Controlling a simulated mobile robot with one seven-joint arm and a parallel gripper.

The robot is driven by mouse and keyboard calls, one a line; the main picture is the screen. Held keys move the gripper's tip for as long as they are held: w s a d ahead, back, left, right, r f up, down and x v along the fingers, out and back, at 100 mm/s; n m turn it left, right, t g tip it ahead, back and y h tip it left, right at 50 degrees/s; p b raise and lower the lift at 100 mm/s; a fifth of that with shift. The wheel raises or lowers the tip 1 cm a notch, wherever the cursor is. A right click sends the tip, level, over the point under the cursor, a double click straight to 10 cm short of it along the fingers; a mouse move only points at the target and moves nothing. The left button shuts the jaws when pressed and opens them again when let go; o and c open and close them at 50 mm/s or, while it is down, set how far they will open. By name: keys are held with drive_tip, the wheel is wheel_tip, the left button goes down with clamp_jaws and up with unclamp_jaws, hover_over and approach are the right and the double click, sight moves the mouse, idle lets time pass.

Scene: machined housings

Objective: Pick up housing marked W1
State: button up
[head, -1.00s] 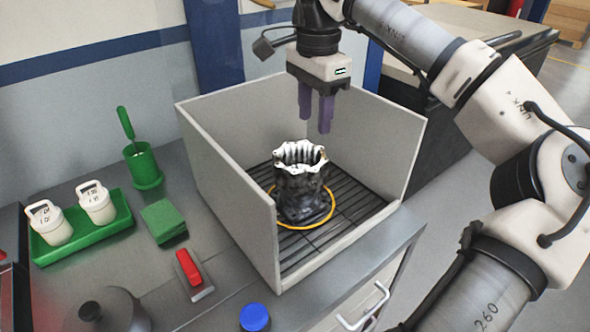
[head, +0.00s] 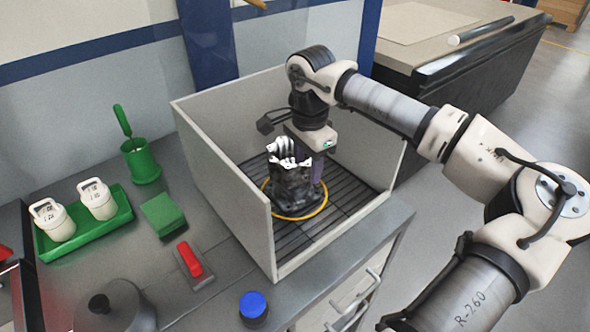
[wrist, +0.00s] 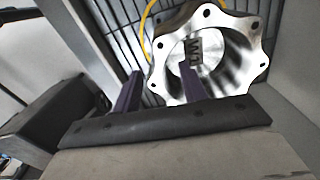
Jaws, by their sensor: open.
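The housing (head: 290,192) stands upright in the grey open-fronted box, its dark body topped by a bright scalloped flange with bolt holes. In the wrist view the housing (wrist: 240,30) shows its open bore, with a small dark tag (wrist: 194,50) that starts with W; my finger partly covers the rest. My gripper (wrist: 160,72) is open at the flange. One purple finger overlaps the bore and the other is outside the flange, with the near wall between them in the picture. In the head view my gripper (head: 306,165) is at the housing's right side, partly hidden; contact cannot be told.
A yellow ring (head: 312,214) surrounds the housing's base on the slatted floor. Box walls (head: 225,190) rise close on the left, back and right. On the bench to the left are a green tray (head: 88,238) with two white jars, a green cup (head: 143,165) and a red-handled tool (head: 190,260).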

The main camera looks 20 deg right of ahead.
drive_tip(key=shift+f, duration=0.2)
clamp_jaws()
drive_tip(key=shift+r, duration=0.15)
idle(1.2)
